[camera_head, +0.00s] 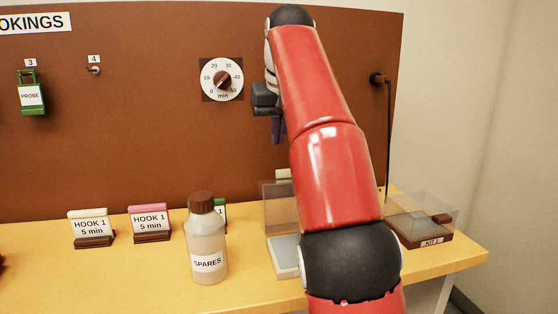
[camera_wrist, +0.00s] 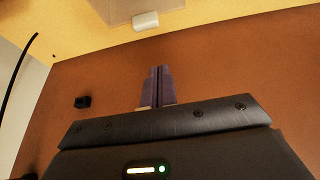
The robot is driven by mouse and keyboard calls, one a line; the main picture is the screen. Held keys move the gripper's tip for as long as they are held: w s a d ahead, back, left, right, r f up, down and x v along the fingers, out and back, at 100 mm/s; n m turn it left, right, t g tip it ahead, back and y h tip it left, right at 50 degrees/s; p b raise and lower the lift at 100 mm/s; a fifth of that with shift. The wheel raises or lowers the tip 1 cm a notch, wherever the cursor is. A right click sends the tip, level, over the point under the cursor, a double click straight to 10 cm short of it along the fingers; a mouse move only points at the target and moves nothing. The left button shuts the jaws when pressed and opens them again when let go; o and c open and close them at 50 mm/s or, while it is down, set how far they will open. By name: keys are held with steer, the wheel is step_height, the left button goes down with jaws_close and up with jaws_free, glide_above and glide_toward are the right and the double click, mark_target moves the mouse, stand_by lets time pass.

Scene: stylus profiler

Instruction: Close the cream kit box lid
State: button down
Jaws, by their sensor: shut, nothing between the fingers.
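The kit box (camera_head: 285,258) stands on the yellow bench, partly hidden behind my red arm. Its see-through lid (camera_head: 277,205) stands up, raised open, with a cream handle (camera_head: 283,174) at its top edge. In the wrist view, the cream handle (camera_wrist: 146,21) shows at the top with part of the lid (camera_wrist: 122,9) beside it. My gripper (camera_head: 278,132) is in front of the brown board, above the raised lid and apart from it. In the wrist view its purple fingers (camera_wrist: 160,88) are together and empty. The box's right side is hidden.
A second clear-covered box (camera_head: 424,215) with a brown knob stands at the right bench end, near a black rod (camera_head: 389,140). A SPARES bottle (camera_head: 207,240) and card stands (camera_head: 150,222) are to the left. A timer dial (camera_head: 222,79) is on the board.

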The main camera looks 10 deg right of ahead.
steer(key=x, duration=0.7)
steer(key=shift+w+f, duration=0.1)
steer(key=shift+f, duration=0.15)
steer(key=shift+s+r, duration=0.25)
steer(key=shift+s, duration=0.75)
steer(key=shift+s+r, duration=0.3)
steer(key=shift+s, duration=0.65)
